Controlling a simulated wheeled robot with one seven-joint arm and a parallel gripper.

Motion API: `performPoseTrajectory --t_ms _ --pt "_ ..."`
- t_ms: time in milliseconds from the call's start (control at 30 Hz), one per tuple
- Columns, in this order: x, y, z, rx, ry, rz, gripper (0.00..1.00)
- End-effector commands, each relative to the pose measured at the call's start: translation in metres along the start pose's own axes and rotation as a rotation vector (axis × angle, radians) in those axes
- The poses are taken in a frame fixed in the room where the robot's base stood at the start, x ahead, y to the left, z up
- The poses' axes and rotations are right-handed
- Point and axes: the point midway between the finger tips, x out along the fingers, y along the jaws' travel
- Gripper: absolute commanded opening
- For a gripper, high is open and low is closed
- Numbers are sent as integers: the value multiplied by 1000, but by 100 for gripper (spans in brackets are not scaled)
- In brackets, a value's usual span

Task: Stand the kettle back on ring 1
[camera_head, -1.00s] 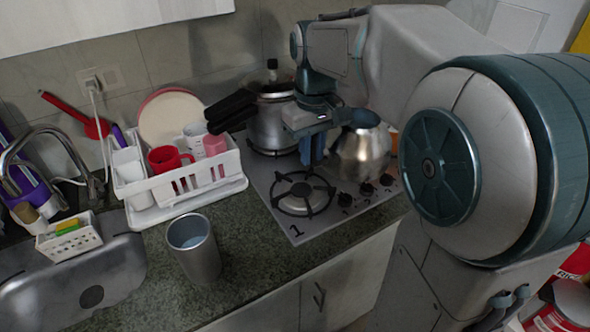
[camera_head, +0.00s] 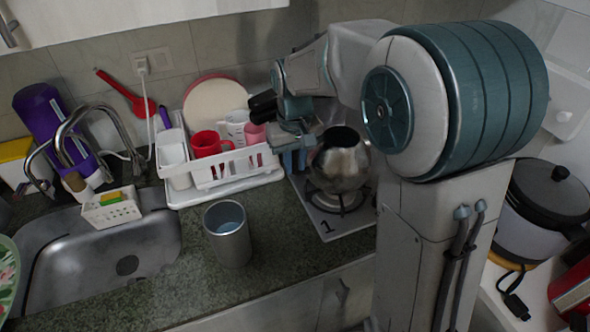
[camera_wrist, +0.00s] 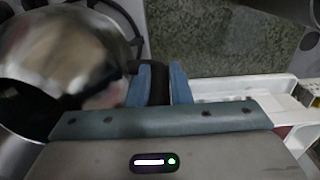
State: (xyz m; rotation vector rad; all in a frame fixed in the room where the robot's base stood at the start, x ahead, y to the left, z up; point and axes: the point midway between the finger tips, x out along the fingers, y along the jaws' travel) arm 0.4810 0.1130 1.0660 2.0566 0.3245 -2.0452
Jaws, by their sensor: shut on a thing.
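The shiny metal kettle (camera_head: 342,166) is over ring 1 (camera_head: 338,201), the front-left burner by the printed "1". It covers part of the ring. I cannot tell whether its base touches the grate or hangs just above it. My gripper (camera_head: 294,160) is at the kettle's left side. In the wrist view, the blue fingers (camera_wrist: 159,84) of my gripper are closed around a dark handle, and the kettle body (camera_wrist: 62,62) is close by on the left, blurred. My arm hides the back of the hob.
A white dish rack (camera_head: 222,178) with a red mug (camera_head: 208,144) stands just left of my gripper. A metal cup (camera_head: 228,236) stands on the counter at the front left. A sink (camera_head: 125,235) is farther left. Counter between cup and hob is clear.

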Motion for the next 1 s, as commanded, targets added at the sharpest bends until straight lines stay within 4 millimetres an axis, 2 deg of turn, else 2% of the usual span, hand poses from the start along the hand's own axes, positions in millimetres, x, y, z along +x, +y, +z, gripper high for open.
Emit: performPoseTrajectory --t_ms 100,233,1000 --pt "17 0 1 0 -4 0 0" --pt "31 1 1 0 -2 0 0" --pt "46 1 1 0 0 1 0"
